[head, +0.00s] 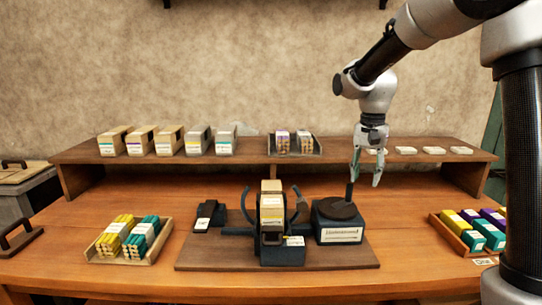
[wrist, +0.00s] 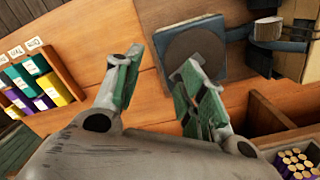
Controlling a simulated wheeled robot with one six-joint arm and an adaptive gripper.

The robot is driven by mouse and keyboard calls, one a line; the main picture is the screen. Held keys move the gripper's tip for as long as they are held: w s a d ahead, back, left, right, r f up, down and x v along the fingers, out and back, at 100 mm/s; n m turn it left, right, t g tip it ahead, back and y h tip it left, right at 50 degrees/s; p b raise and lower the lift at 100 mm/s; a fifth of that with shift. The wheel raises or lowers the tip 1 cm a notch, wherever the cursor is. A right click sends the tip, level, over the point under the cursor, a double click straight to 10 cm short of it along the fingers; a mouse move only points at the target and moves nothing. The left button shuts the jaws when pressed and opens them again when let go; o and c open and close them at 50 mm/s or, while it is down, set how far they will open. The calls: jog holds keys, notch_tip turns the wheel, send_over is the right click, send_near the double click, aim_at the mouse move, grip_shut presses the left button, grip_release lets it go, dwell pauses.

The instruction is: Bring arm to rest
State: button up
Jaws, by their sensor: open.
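My gripper (head: 366,180) hangs fingers down above the right part of the table, in front of the shelf. In the wrist view its two green-padded fingers (wrist: 162,62) are spread apart with nothing between them. Below it in the head view is a dark blue box with a round black wheel (head: 341,210) on top. A thin dark upright post (head: 349,190) stands on the wheel, close to the left fingertip; whether they touch is unclear. The wheel also shows beyond the fingers in the wrist view (wrist: 195,52). The press (head: 272,222) stands left of the wheel box.
A wooden shelf (head: 240,150) holds several cartons and a small tray of bundles. A tray of yellow and teal bundles (head: 130,238) lies left, and a bin of coloured boxes (head: 475,230) lies right. The table front (head: 220,285) is clear.

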jog(key=s+d+r+n+t, duration=0.1)
jog(key=s+d+n, duration=0.1)
jog(key=s, duration=0.7)
jog(key=s+d+r+n+t, duration=0.2)
jog(key=s+d, duration=0.2)
jog(key=s, duration=0.5)
jog(key=s+d+r+n+t, duration=0.1)
jog(key=s+d+r+n, duration=0.1)
jog(key=s, duration=0.7)
jog(key=shift+d+r+n+t, duration=0.15)
jog(key=shift+d+n+t, duration=0.25)
jog(key=shift+d, duration=0.2)
